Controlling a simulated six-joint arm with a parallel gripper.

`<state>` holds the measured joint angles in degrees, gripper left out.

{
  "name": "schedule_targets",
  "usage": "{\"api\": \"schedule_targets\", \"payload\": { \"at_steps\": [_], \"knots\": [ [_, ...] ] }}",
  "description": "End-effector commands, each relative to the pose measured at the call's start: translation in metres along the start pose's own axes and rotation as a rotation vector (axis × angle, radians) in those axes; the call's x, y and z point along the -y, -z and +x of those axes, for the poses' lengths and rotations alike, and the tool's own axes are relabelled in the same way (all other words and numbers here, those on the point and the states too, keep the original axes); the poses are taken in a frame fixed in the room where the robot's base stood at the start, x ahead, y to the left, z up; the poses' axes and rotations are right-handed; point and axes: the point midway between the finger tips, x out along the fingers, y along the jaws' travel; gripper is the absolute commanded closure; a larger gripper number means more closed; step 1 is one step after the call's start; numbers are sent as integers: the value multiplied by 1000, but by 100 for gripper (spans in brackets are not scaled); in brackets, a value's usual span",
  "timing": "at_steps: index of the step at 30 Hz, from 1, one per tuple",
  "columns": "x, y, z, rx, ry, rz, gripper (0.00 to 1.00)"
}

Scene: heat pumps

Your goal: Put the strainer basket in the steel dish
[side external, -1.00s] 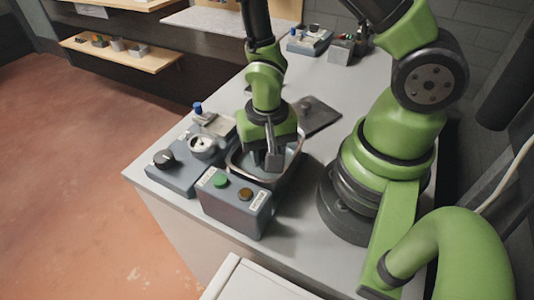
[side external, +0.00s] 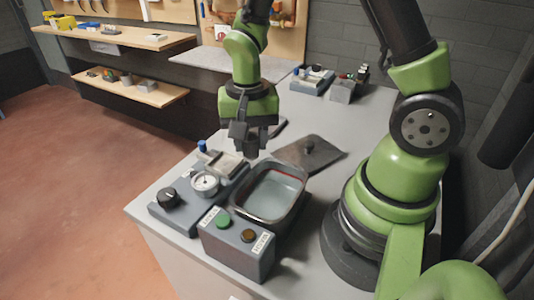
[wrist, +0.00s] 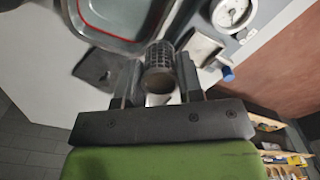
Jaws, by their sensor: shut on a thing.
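My gripper (side external: 249,146) is shut on the strainer basket, a dark mesh cylinder (wrist: 159,68) that shows between the fingers in the wrist view. In the side view the gripper hides most of the basket. It hangs above the table, behind and left of an open grey metal basin (side external: 270,192) with a red line inside its rim and what looks like water in it. The basin also shows at the top of the wrist view (wrist: 84,38). A small pale rectangular tray (side external: 222,163) lies beside the gauge. I cannot tell for certain which vessel is the steel dish.
A dark lid with a knob (side external: 322,158) lies behind the basin. The gauge unit (side external: 205,184) and a control box with green and brown buttons (side external: 236,245) stand in front. A dark thing (side external: 280,128) is partly hidden behind my gripper.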

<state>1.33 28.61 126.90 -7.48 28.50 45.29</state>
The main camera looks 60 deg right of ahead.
Motion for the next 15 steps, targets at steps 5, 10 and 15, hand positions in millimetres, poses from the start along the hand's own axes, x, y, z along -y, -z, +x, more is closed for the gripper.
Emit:
{"api": "schedule_targets", "payload": {
  "at_steps": [5,10,15],
  "knots": [
    [13,70,11,1,-3,177,89],
    [7,136,22,1,-6,343,89],
    [-16,194,33,2,-5,507,89]
  ]
}}
